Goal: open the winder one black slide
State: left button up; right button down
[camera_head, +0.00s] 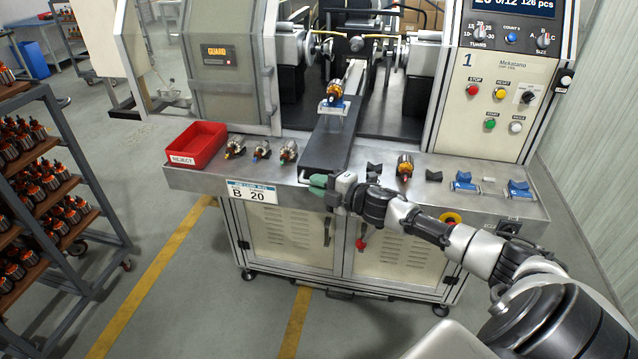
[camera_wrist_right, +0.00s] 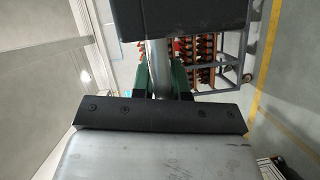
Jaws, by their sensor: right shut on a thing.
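The black slide (camera_head: 328,148) of winder one runs from between the winding heads out to the front edge of the steel bench. An armature with an orange middle (camera_head: 334,91) sits on a holder at its far part. My right gripper (camera_head: 318,183) is at the slide's front end, reaching in from the right. In the right wrist view, its green fingers (camera_wrist_right: 161,78) are on either side of a grey round bar (camera_wrist_right: 157,56), shut on it. The bar appears to be the slide's handle, below a dark block (camera_wrist_right: 185,16). My left gripper is not in view.
A red REJECT bin (camera_head: 197,146) and several armatures (camera_head: 262,150) stand left of the slide. Black V-blocks (camera_head: 371,173), another armature (camera_head: 404,167) and blue holders (camera_head: 464,182) are to the right. An armature rack (camera_head: 45,190) stands far left. The floor before the bench is clear.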

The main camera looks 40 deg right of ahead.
jog(key=c, duration=1.1)
grip_release()
jog(key=shift+w, duration=0.1)
jog(key=shift+c, duration=0.2)
jog(key=f+b+v, duration=0.1)
jog(key=b+v, duration=0.2)
jog(key=v, duration=0.7)
jog(key=shift+s+d+r, duration=0.25)
jog(key=shift+s+r, duration=0.15)
jog(key=shift+r, duration=0.05)
